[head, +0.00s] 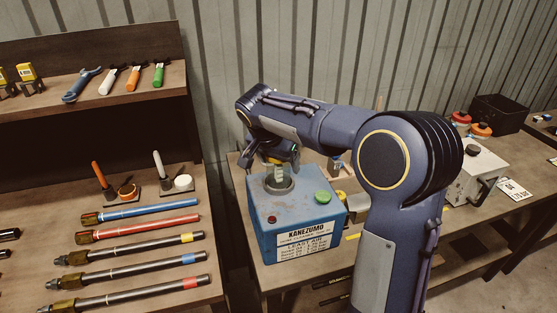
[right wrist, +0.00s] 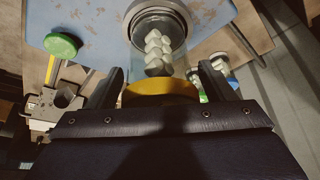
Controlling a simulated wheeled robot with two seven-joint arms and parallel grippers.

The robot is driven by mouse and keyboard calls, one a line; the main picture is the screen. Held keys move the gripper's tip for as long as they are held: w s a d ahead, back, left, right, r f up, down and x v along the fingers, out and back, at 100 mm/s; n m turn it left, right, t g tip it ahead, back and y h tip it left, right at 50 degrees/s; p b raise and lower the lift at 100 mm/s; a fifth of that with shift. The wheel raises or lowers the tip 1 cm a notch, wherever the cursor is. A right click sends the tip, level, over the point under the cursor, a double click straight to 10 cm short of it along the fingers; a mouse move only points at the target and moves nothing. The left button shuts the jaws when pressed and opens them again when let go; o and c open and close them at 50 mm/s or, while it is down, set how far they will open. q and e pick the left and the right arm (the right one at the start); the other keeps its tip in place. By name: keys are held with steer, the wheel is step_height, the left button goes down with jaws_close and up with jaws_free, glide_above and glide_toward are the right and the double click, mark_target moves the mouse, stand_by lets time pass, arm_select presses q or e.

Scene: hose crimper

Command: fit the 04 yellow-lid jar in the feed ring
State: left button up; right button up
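The yellow-lid jar (right wrist: 160,90) is clear, holds several white pieces, and has its lid towards my right gripper. Its glass end reaches the round feed ring (right wrist: 172,8) on the blue machine; how deep it sits is unclear. In the head view the jar's glass (head: 279,171) shows upright at the ring (head: 279,186). My right gripper (right wrist: 161,72) has a finger on each side of the lid, with a narrow gap visible at the right finger, so it looks open around the jar. The jar's number is not readable. My left gripper is not in view.
The blue machine (head: 300,220) has a green button (head: 323,198) and a red one. A shelf (head: 90,95) with tools and a rack of coloured rods (head: 140,210) stand left. Small green-lidded jars (right wrist: 222,66) stand beside the machine. A dark bin (head: 498,113) is at right.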

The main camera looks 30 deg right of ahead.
steer(key=shift+o, duration=0.3)
steer(key=shift+r, duration=0.15)
steer(key=shift+a+r, duration=0.1)
steer(key=shift+r, duration=0.1)
steer(key=v, duration=1.2)
steer(key=s+a+f+n+t+y, duration=0.1)
steer(key=s+a+f+n+y, duration=0.1)
steer(key=s+f, duration=0.3)
steer(key=s+a+f+n+t+y, duration=0.1)
steer(key=s+a+f+n+y, duration=0.2)
steer(key=s, duration=0.9)
steer(key=s+a+f+n+t+y, duration=0.1)
steer(key=s+a+f+n+y, duration=0.1)
steer(key=s+f+n, duration=0.3)
steer(key=s+f, duration=0.3)
steer(key=s, duration=0.1)
steer(key=shift+s+a+f+y, duration=0.15)
steer(key=shift+s+f+y, duration=0.15)
steer(key=shift+y, duration=0.1)
steer(key=shift+c, duration=0.4)
